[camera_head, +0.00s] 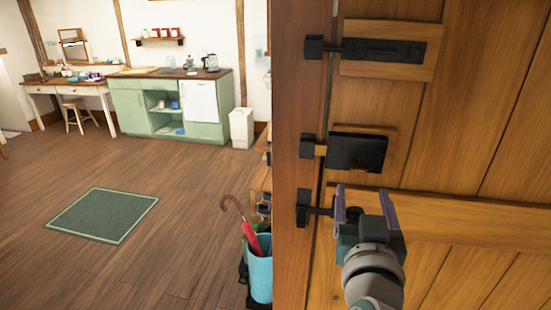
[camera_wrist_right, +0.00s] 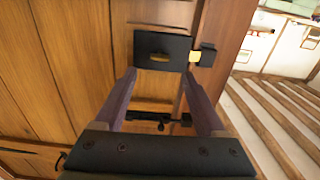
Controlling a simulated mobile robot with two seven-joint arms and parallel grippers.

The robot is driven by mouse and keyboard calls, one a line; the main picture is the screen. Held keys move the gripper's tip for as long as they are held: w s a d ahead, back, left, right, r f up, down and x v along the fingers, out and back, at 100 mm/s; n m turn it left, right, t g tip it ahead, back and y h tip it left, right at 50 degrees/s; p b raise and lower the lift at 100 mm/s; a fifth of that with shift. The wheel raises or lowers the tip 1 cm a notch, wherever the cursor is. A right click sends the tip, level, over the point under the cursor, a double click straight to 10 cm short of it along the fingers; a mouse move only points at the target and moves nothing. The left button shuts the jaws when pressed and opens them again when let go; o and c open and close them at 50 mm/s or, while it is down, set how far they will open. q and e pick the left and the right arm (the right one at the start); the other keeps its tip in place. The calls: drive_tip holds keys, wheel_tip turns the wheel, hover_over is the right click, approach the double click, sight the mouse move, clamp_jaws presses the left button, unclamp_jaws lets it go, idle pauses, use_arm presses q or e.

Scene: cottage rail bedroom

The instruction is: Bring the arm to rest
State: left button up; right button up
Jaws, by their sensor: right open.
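My right gripper (camera_head: 363,202) is in front of the wooden door (camera_head: 470,110) at the right of the head view. Its two purple-grey fingers are spread apart, with nothing held between them. The right wrist view shows the open fingers (camera_wrist_right: 160,78) pointing toward the door, near a black lock plate (camera_wrist_right: 162,50). In the head view this black lock box (camera_head: 356,152) sits just above the fingertips. A black bolt (camera_head: 316,211) lies beside the left finger; I cannot tell whether they touch. My left gripper is not in view.
Another black bolt (camera_head: 382,50) is higher on the door. A blue bin (camera_head: 259,274) with a red umbrella (camera_head: 250,239) stands left of the door post (camera_head: 297,120). A green mat (camera_head: 103,214) lies on open wooden floor. A green cabinet (camera_head: 172,108) stands at the far wall.

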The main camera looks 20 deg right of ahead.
drive_tip(key=s+a+n+g+y, duration=0.4)
drive_tip(key=s+g+y, duration=0.15)
drive_tip(key=s, duration=0.65)
drive_tip(key=s+a+n+g+y, duration=0.4)
drive_tip(key=s+a+g, duration=0.15)
drive_tip(key=s, duration=0.55)
wheel_tip(320, 180, up, 21)
drive_tip(key=s+p, duration=0.2)
drive_tip(key=p, duration=1.9)
drive_tip(key=shift+d+g, duration=0.35)
drive_tip(key=shift+g, duration=0.05)
drive_tip(key=shift+s, duration=0.1)
